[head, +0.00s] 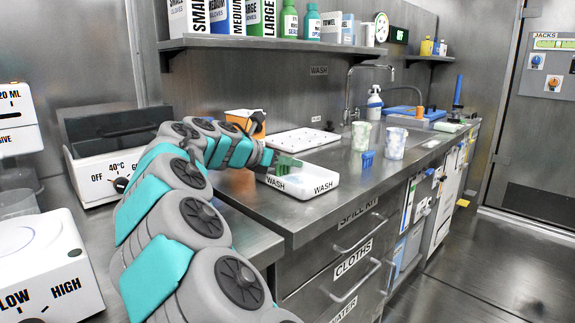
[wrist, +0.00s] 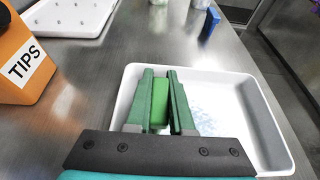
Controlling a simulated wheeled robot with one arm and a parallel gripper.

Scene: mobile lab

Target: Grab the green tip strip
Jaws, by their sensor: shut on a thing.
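My gripper (wrist: 161,72) has dark green fingers shut on a brighter green tip strip (wrist: 160,104), which shows between them in the wrist view. In the head view my gripper (head: 287,163) is at the same white tray (head: 321,185) on the steel counter. Whether the strip touches the tray floor I cannot tell.
An orange TIPS box (wrist: 22,62) stands left of the tray. A white perforated tray (head: 303,140) lies behind. A small blue piece (head: 367,159) and two pale beakers, one of them nearer (head: 393,143), stand to the right. A shelf (head: 270,42) with boxes and bottles hangs above.

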